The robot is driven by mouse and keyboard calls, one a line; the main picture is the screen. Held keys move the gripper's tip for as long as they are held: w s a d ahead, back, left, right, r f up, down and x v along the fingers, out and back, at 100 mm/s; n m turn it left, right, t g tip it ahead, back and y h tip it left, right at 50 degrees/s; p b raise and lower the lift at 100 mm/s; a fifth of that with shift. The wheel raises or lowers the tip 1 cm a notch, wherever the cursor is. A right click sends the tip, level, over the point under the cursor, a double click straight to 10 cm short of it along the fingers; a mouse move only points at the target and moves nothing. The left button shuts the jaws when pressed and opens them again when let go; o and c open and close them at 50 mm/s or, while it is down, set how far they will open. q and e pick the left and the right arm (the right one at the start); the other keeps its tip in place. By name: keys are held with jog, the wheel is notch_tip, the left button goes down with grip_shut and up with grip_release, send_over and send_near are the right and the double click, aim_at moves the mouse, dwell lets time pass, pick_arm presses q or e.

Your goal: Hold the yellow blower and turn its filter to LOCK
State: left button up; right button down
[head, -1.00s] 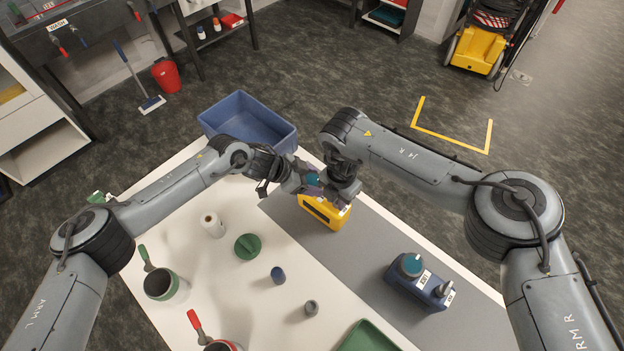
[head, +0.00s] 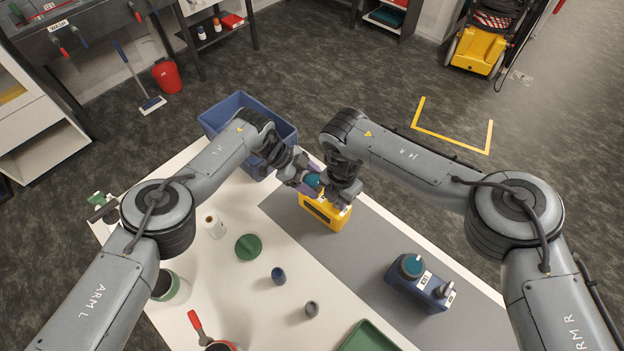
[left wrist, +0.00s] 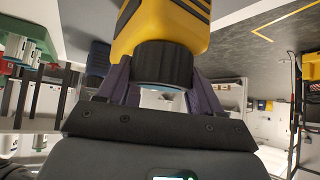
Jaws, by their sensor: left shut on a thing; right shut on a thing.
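The yellow blower (head: 322,213) stands on the grey mat at the far end of the table. Its filter shows as a teal-topped round part (head: 313,180) in the head view, and as a dark ribbed collar (left wrist: 163,65) in the left wrist view. My left gripper (head: 308,181) is shut on the filter, with a purple finger on each side of it. My right gripper (head: 342,197) is shut on the blower at its right side; its fingertips are partly hidden by the wrist. No lock marking is readable.
A blue blower-like unit (head: 420,284) with a teal top stands on the mat at right. A blue bin (head: 225,112) is behind my left forearm. A green lid (head: 248,247), a white roll (head: 214,227) and small cups occupy the table's left. Mat between both units is clear.

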pick_arm(q)
jog(key=shift+d+f+m+g, duration=0.1)
jog(key=shift+d+m+g, duration=0.1)
jog(key=shift+m+g, duration=0.3)
jog(key=shift+a+m+g, duration=0.1)
jog(key=shift+m+g, duration=0.2)
jog(key=shift+m, duration=0.3)
pick_arm(e)
jog(key=shift+a, duration=0.1)
pick_arm(q)
jog(key=shift+s+r+m+g+y, duration=0.25)
jog(key=shift+m+g+y, duration=0.15)
jog(key=shift+m, duration=0.2)
jog(key=o, duration=1)
jog(key=shift+w, duration=0.1)
jog(key=shift+w+a, duration=0.1)
jog(key=shift+v, duration=3.7)
